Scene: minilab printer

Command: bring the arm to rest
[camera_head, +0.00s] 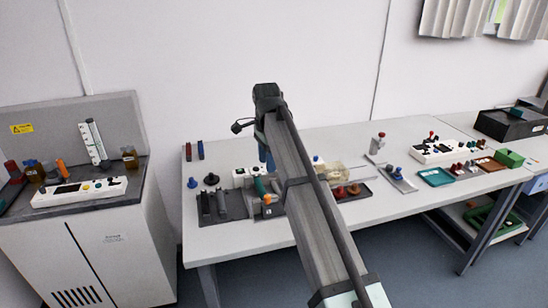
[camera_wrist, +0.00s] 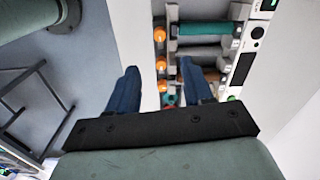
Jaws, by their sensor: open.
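My gripper shows in the wrist view (camera_wrist: 160,86) with its two blue fingers spread apart and nothing between them. In the head view its blue fingers (camera_head: 266,156) are small and partly hidden behind my arm. My arm stretches forward over the white bench (camera_head: 345,148). The gripper is above the bench, near a dark device with grey rollers (camera_head: 212,204). In the wrist view a green roller (camera_wrist: 205,29) and several orange knobs lie beyond the fingertips, apart from them.
A white cabinet (camera_head: 105,255) with a control panel stands at the left. On the bench to the right are a metal stand (camera_head: 378,143), a teal tray (camera_head: 435,177), a green box (camera_head: 509,158) and a black bin (camera_head: 510,124). The bench's far middle is mostly clear.

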